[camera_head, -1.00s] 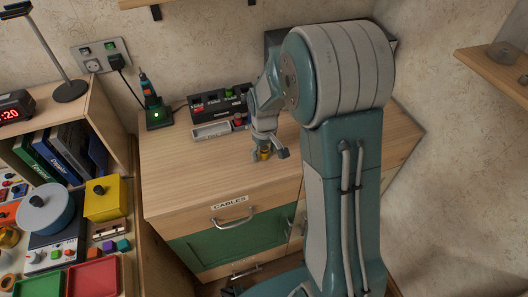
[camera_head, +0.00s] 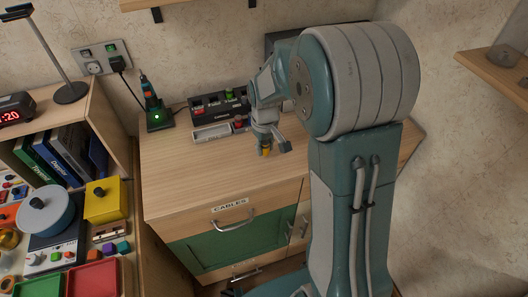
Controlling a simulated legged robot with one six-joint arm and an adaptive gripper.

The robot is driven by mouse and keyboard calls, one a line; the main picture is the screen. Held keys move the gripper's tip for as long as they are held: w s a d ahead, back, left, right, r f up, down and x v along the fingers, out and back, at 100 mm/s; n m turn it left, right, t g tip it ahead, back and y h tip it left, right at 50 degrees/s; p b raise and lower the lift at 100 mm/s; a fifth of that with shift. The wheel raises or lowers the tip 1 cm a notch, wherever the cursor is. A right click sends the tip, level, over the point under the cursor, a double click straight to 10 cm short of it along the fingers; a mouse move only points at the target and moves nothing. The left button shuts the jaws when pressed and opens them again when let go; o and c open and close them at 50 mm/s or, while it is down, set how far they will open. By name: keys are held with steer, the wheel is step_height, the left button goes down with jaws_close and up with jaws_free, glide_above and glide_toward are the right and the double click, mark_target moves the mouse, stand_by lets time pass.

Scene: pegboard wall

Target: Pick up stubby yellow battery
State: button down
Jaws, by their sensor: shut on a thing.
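The stubby yellow battery (camera_head: 265,151) is a small yellow piece between the fingers of my gripper (camera_head: 270,148). My gripper is shut on it, pointing down over the wooden top of the cabinet (camera_head: 190,176). The fingers and wrist hide much of the battery. I cannot tell whether its lower end touches the wood or hangs just above it.
A dark rack with colored pieces (camera_head: 220,104) stands at the back, with a pale tray (camera_head: 212,132) before it. A screwdriver in a charging stand (camera_head: 153,108) is left of them. The cabinet top's left and front are clear. A crowded shelf unit (camera_head: 95,125) stands at left.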

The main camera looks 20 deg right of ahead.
steer(key=s+r, duration=0.9)
steer(key=s, duration=0.4)
steer(key=shift+s+a+r, duration=0.15)
steer(key=shift+s+a, duration=0.15)
steer(key=shift+a, duration=0.15)
steer(key=shift+s, duration=0.1)
